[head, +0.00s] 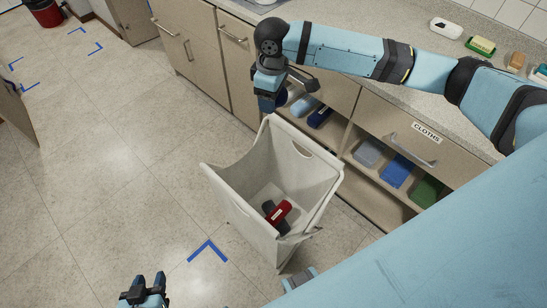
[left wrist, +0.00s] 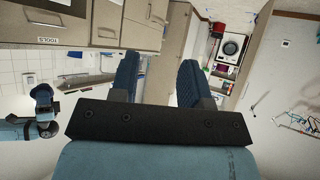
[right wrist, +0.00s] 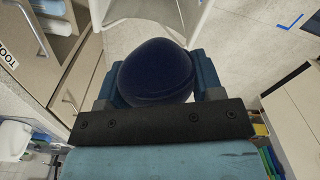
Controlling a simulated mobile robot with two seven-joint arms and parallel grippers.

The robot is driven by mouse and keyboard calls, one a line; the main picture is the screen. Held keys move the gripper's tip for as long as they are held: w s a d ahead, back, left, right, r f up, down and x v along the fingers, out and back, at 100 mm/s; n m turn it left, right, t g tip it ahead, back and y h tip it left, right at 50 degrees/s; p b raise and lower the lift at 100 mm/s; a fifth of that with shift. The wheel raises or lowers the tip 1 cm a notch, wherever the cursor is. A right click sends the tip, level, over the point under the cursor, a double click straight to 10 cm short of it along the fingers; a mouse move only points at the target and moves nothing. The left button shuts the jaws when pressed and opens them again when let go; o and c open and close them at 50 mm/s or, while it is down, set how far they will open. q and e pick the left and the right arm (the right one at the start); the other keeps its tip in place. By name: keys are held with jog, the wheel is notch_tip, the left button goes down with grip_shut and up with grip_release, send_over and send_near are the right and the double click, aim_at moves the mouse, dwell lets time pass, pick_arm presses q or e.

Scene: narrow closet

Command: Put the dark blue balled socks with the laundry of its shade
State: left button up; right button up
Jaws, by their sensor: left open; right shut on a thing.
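The dark blue balled socks (right wrist: 155,72) are held between the fingers of my right gripper (right wrist: 157,88), filling the gap in the right wrist view. In the head view my right gripper (head: 270,92) is above the far edge of a cream laundry hamper (head: 232,207), and the socks are mostly hidden behind it. The hamper is open at the top. A dark red rolled item (head: 280,212) and a dark grey item (head: 268,207) lie at its bottom. My left gripper (head: 143,292) is open and empty, low at the front left; its spread fingers show in the left wrist view (left wrist: 160,85).
Open shelves under the counter (head: 445,95) hold folded cloths, including a blue one (head: 397,171) and a green one (head: 427,190). A drawer labelled CLOTHS (head: 405,140) is above them. Blue corner tape (head: 208,250) marks the floor. The floor left of the hamper is clear.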

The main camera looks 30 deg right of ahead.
pick_arm(q)
notch_tip(320, 180, down, 9)
jog(key=w+d+t+b, duration=0.1)
jog(key=d+b, duration=0.1)
jog(key=b, duration=1.4)
jog(key=shift+h, duration=0.4)
pick_arm(e)
notch_tip(320, 180, down, 31)
jog(key=d+n, duration=0.2)
jog(key=n, duration=1.1)
jog(key=shift+r+n, duration=0.2)
jog(key=shift+n, duration=0.2)
pick_arm(q)
jog(key=shift+w, duration=0.1)
pick_arm(e)
jog(key=shift+s, duration=0.1)
jog(key=o, duration=0.8)
jog(key=shift+o, duration=1)
pick_arm(q)
jog(key=shift+a+f, duration=0.1)
jog(key=shift+a, duration=0.05)
